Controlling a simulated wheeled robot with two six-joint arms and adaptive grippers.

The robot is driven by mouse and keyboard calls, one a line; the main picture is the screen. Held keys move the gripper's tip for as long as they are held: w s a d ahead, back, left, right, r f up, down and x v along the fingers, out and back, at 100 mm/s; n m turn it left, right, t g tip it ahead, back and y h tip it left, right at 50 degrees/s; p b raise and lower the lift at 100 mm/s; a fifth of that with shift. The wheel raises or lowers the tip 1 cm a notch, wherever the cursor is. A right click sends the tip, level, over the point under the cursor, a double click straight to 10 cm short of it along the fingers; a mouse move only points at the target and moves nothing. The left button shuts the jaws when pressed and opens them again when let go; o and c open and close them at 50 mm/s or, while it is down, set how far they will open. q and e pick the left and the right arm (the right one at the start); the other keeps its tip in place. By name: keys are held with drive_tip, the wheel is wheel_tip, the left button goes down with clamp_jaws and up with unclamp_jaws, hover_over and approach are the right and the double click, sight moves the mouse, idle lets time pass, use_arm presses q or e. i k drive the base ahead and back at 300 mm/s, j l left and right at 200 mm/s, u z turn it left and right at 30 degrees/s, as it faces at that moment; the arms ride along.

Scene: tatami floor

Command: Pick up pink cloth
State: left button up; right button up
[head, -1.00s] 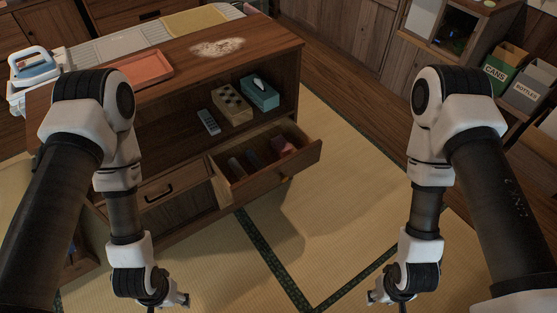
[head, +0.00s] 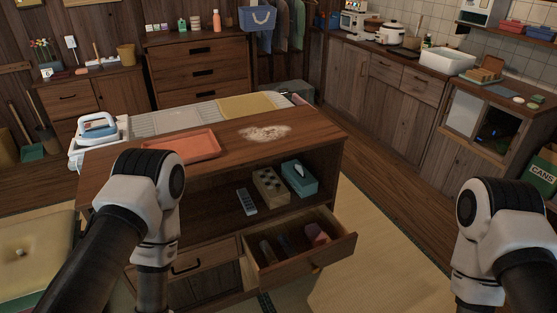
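No thing is plainly a pink cloth. A small pinkish-red item (head: 316,235) lies in the open drawer (head: 303,270) of the low wooden cabinet, at the drawer's right side; it is too small to tell whether it is cloth. Another small pink thing (head: 299,99) shows behind the cabinet top, at the right end of the ironing board, and its kind is unclear. Both of my arms come in from the lower corners, but both grippers are below the frame.
The cabinet top (head: 230,138) holds an orange tray (head: 180,146) and a pale powdery patch (head: 265,132). A remote (head: 246,201), a dotted box (head: 270,186) and a teal tissue box (head: 300,180) sit on its shelf. Tatami floor (head: 375,265) is clear to the right.

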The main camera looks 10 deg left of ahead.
sight(317, 238)
drive_tip(key=i+l+u, duration=1.05)
drive_tip(key=l, duration=0.4)
